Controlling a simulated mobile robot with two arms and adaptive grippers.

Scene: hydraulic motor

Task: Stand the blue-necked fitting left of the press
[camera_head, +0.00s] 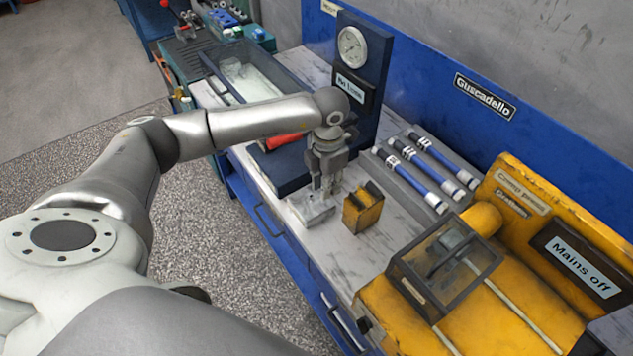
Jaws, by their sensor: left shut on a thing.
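My left gripper (327,183) points down over the bench, just left of a small yellow-and-black block. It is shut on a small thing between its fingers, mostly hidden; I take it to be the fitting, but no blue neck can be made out. A flat grey metal piece (312,209) lies on the bench right under the fingertips; I cannot tell whether the held thing touches it. The large yellow machine (522,220) at the right, labelled "Mains off", may be the press; I cannot tell for certain. My right gripper is not in view.
The yellow-and-black block (362,210) stands close to the right of the gripper. Three blue-and-white cylinders (428,168) lie in a grey tray behind it. A dark blue gauge panel (361,62) stands behind my wrist. Some bench top (372,246) is clear in front of the block.

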